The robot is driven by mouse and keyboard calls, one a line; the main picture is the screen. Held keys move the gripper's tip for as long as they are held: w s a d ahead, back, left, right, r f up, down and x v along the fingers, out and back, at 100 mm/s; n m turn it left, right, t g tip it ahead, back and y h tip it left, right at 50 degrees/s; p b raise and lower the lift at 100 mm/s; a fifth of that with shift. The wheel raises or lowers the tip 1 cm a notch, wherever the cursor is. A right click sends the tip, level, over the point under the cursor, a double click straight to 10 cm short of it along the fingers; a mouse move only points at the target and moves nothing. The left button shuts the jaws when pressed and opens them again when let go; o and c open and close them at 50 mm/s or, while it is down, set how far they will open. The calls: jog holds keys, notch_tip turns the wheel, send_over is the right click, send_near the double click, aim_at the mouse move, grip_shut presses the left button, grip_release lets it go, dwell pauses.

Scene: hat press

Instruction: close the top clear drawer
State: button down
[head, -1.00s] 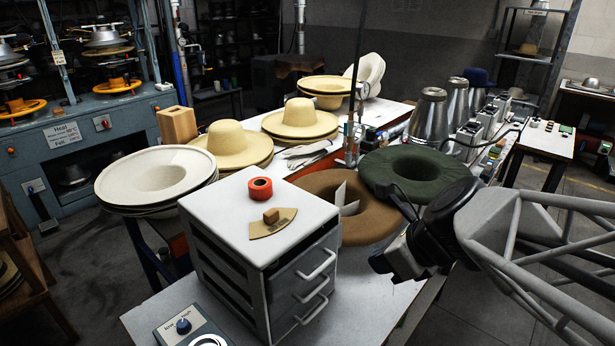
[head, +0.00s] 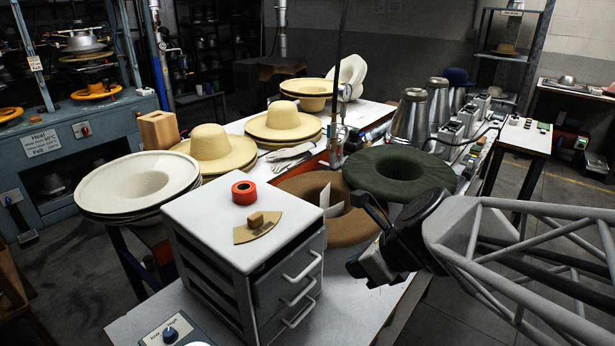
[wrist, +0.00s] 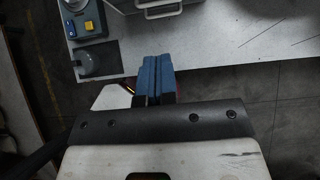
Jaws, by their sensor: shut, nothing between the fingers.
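The drawer cabinet (head: 220,215) is a white-topped box with dark open sides, standing on the bench. Its top drawer (head: 288,273) is the uppermost of three fronts on the right-hand face, with a pale bar handle (head: 303,265). How far the drawer stands out, and whether it is clear, I cannot tell. My gripper (head: 362,268) is right of the drawer fronts, apart from them and empty. In the wrist view its blue fingers (wrist: 153,78) are together, with a cabinet handle (wrist: 160,12) at the top edge.
A red tape roll (head: 244,192) and a tan piece with a small block (head: 258,227) lie on the cabinet top. Brown (head: 350,228) and green (head: 400,172) hat forms lie behind my gripper. A control box with a blue knob (head: 170,333) stands at the front.

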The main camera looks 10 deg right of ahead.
aim_at(308, 267)
jog(key=w+a+r+x, duration=0.1)
jog(key=x, duration=0.9)
jog(key=shift+w+a, duration=0.3)
jog(key=shift+r, duration=0.1)
jog(key=shift+w+a, duration=0.7)
jog(key=shift+a, duration=0.05)
dwell(0.5)
